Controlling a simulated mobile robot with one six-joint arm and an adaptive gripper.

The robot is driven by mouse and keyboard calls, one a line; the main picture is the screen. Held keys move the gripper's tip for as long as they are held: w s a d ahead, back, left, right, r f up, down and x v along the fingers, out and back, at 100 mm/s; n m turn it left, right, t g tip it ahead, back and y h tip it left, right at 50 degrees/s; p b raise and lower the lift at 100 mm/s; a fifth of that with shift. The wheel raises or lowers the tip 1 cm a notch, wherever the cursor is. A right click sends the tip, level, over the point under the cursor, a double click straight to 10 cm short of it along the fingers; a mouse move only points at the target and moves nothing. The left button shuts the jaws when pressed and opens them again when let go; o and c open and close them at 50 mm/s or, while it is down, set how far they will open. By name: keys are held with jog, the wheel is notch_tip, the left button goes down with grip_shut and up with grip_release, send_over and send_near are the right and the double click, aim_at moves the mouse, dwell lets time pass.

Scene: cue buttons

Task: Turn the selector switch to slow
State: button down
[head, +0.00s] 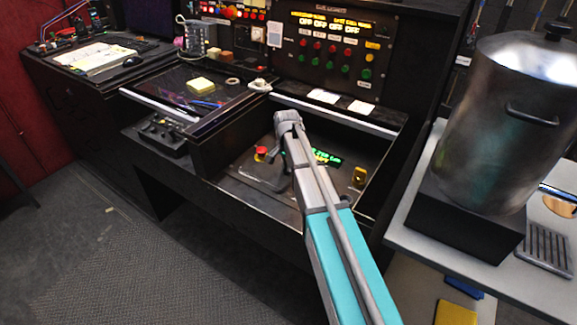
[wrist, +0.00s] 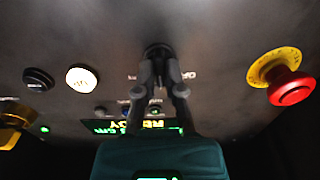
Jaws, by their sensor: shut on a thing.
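The selector switch (wrist: 158,49) is a small dark knob on the dark panel, at the top middle of the wrist view. My gripper (wrist: 159,72) has its two dark fingers closed around it and covers part of it. White lettering shows beside the knob, but I cannot read which position it points to. In the head view my gripper (head: 276,184) reaches down to the recessed control panel (head: 245,180), and the switch is hidden behind my arm there.
A red mushroom button (wrist: 291,87) on a yellow base sits right of the fingers in the wrist view. A white lit button (wrist: 81,79), a black knob (wrist: 38,79) and a lit display (wrist: 130,126) are nearby. A large metal pot (head: 500,120) stands at right in the head view.

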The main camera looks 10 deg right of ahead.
jog(key=c, duration=0.7)
grip_release()
jog(key=shift+c, duration=0.2)
jog(key=shift+r, duration=0.15)
